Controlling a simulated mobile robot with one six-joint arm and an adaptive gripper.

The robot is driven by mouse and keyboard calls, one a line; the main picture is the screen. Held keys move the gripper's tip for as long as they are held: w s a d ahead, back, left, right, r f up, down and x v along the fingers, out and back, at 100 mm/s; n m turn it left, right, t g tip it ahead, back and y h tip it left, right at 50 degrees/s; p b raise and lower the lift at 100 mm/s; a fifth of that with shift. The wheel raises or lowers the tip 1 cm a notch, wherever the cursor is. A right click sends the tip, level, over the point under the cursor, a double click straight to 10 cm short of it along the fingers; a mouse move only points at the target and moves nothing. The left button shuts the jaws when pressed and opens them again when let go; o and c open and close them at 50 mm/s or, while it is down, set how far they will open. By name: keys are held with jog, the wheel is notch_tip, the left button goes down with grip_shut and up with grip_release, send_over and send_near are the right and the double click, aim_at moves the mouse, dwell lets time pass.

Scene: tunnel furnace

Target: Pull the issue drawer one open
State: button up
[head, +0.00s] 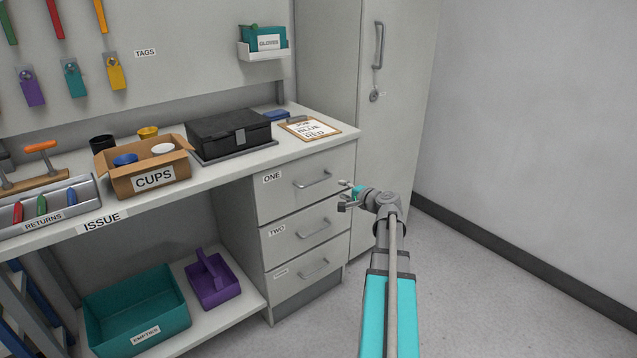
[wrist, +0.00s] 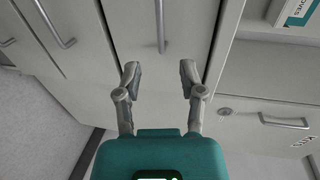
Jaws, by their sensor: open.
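Issue drawer one (head: 285,185), with the label ONE, is the top of three grey drawers under the right end of the counter. Its front looks flush, so it appears shut. Its bar handle (head: 313,180) is on the front, and in the wrist view the handle (wrist: 162,30) lies just beyond and between my fingertips. My gripper (head: 345,195) is open and empty, in front of the drawer's right side in the head view. In the wrist view both fingers of my gripper (wrist: 159,72) are spread, with a gap to the handle. Nothing hides the handle.
Drawer two (head: 300,238) and a third drawer (head: 302,275) sit below, both shut. A tall cabinet (head: 400,80) with a handle stands at the right. A clipboard (head: 325,130) and a black case (head: 228,132) rest on the counter. The floor at right is clear.

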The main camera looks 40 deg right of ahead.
aim_at(319, 181)
jog(key=b+x, duration=0.2)
jog(key=x, duration=1.1)
jog(key=shift+w+b, duration=0.35)
grip_shut()
